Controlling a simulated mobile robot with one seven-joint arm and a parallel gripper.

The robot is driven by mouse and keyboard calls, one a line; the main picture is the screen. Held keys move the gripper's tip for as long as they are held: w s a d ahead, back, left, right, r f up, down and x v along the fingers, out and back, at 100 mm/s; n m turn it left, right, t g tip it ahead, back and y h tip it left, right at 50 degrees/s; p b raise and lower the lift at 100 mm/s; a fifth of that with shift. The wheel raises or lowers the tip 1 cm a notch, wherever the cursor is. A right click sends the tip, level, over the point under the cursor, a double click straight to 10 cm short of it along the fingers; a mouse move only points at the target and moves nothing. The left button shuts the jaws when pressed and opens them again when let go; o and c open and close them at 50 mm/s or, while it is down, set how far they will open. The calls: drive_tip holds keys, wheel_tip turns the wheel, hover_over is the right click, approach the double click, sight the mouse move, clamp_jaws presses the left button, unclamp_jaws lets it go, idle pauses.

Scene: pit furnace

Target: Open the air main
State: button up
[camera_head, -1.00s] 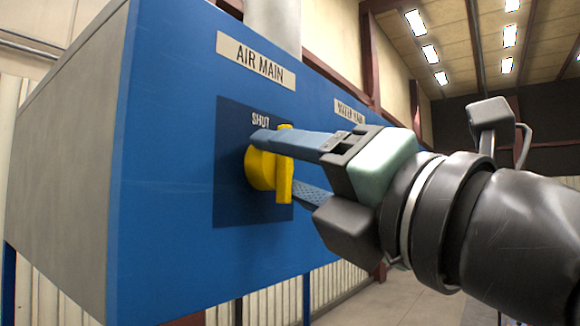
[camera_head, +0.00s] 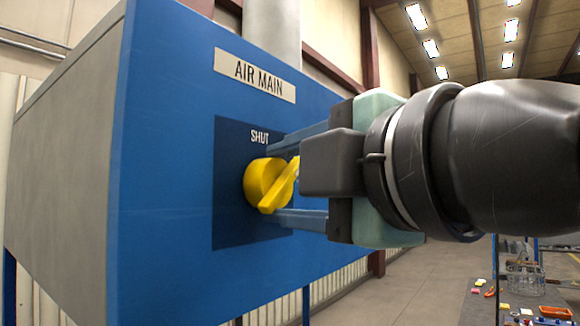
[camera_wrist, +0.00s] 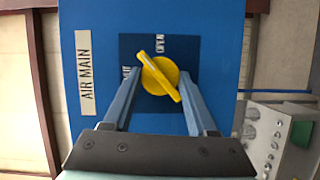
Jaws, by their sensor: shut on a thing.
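The air main knob (camera_head: 263,180) is yellow with a raised bar across its face. It sits on a dark blue plate (camera_head: 232,220) under the white AIR MAIN label (camera_head: 255,75). Its bar is tilted, top leaning right in the head view. In the wrist view, the knob (camera_wrist: 160,76) lies between the SHUT word, partly hidden by a finger, and the OPEN word (camera_wrist: 161,44). The bar is diagonal there, pointing to neither word squarely. My gripper (camera_head: 276,181) is shut on the knob, one blue finger above and one below it.
The blue cabinet (camera_head: 165,150) has a grey side (camera_head: 65,170) and a grey pipe (camera_head: 272,30) behind its top. Open floor (camera_head: 400,285) lies between.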

drive_tip(key=m+g+p, duration=0.1)
drive_tip(key=m, duration=0.1)
drive_tip(key=m+g+p, duration=0.1)
drive_tip(key=m+p, duration=0.1)
drive_tip(key=shift+r, duration=0.35)
drive_tip(key=shift+w+m+g+p, duration=0.1)
drive_tip(key=shift+m+g+p, duration=0.55)
drive_tip(key=shift+m, duration=0.65)
drive_tip(key=shift+f, duration=0.1)
drive_tip(key=o, duration=1.4)
drive_tip(key=shift+c, duration=0.2)
